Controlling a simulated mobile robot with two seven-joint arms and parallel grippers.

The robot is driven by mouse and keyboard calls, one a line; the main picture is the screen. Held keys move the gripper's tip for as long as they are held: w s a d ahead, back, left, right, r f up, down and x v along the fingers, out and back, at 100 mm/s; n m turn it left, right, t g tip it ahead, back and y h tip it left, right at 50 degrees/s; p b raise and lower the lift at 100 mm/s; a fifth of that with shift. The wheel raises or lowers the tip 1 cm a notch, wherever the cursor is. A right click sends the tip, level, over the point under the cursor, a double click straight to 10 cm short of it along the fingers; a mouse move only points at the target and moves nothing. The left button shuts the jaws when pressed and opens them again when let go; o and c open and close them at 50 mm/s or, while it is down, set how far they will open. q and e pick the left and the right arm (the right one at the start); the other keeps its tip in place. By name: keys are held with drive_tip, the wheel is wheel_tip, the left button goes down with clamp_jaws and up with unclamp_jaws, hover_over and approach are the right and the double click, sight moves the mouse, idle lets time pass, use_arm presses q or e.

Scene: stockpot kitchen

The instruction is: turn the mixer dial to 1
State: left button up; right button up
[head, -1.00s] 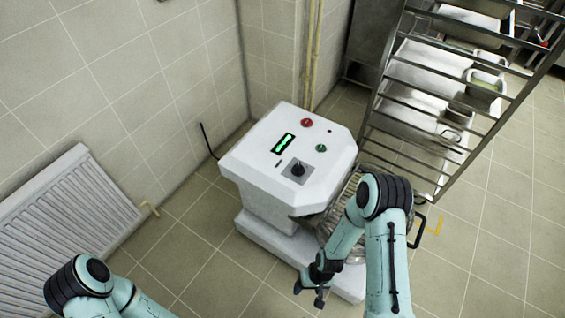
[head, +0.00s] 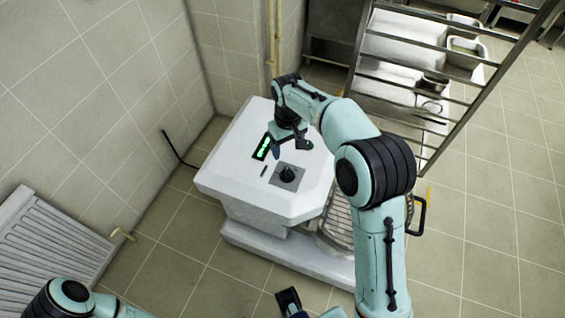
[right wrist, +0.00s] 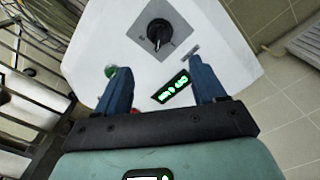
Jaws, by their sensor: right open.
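The mixer (head: 235,190) is a white machine with a sloping top panel. Its dial (head: 287,175) is a black knob on a grey square plate; in the right wrist view the dial (right wrist: 159,34) is at the top centre. I cannot read its numbers. My right gripper (head: 291,151) is over the panel, behind the dial and beside the green-lit display (head: 262,148). In the right wrist view its two blue fingers are apart and empty, with the dial beyond their tips. A dark part at the bottom edge seems to be my left gripper (head: 289,301), mostly cut off.
A metal rack (head: 400,60) with trays and containers stands behind the mixer on the right. A wire guard and a black handle (head: 421,215) are at the mixer's right side. A radiator (head: 45,250) is on the left wall. A green button (right wrist: 111,71) shows beside one finger.

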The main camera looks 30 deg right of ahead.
sight(288, 170)
wheel_tip(288, 170, down, 13)
drive_tip(key=shift+s+r+b, duration=0.1)
drive_tip(key=shift+s+b, duration=0.05)
drive_tip(key=shift+b, duration=0.65)
drive_tip(key=c, duration=1.1)
